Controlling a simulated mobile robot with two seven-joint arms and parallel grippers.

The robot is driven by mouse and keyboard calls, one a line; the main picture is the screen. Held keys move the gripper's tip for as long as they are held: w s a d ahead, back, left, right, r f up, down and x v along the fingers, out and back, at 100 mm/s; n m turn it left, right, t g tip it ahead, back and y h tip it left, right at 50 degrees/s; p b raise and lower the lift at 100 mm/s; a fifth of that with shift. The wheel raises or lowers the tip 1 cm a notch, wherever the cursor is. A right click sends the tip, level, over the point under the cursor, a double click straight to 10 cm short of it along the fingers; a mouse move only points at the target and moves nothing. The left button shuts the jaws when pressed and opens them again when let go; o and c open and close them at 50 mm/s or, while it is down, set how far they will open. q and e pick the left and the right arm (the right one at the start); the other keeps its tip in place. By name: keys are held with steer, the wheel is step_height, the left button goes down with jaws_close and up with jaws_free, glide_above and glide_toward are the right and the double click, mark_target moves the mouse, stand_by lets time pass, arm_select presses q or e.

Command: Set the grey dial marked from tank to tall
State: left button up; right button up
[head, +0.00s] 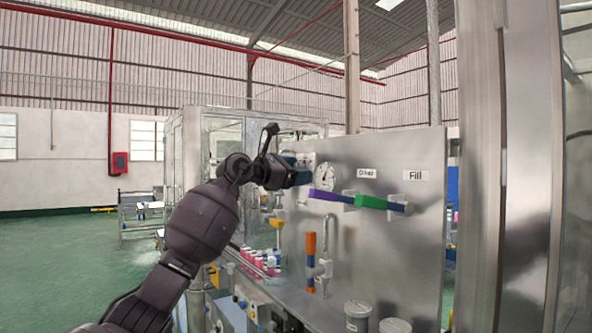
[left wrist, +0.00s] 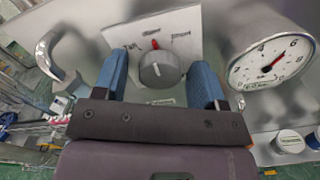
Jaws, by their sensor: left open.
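The grey dial (left wrist: 158,70) sits on a pale label plate (left wrist: 190,24) in the left wrist view. Its red mark points up and slightly left. My left gripper (left wrist: 159,64) is open, with one blue finger on each side of the dial. I cannot tell whether either finger touches it. In the head view my left gripper (head: 296,172) is at the steel panel and hides the dial.
A round pressure gauge (head: 325,176) is just right of my left gripper. Below are an orange handle (head: 311,245), a curved metal spout (head: 328,222), pink-topped items (head: 262,263) and grey canisters (head: 357,315).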

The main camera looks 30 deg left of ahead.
arm_select(q)
steer(key=shift+c, duration=0.3)
steer(key=c, duration=0.9)
steer(key=shift+o, duration=0.2)
steer(key=shift+n, duration=0.4)
steer(key=shift+n+p, duration=0.3)
steer(key=shift+n, duration=3.7)
steer(key=o, duration=0.9)
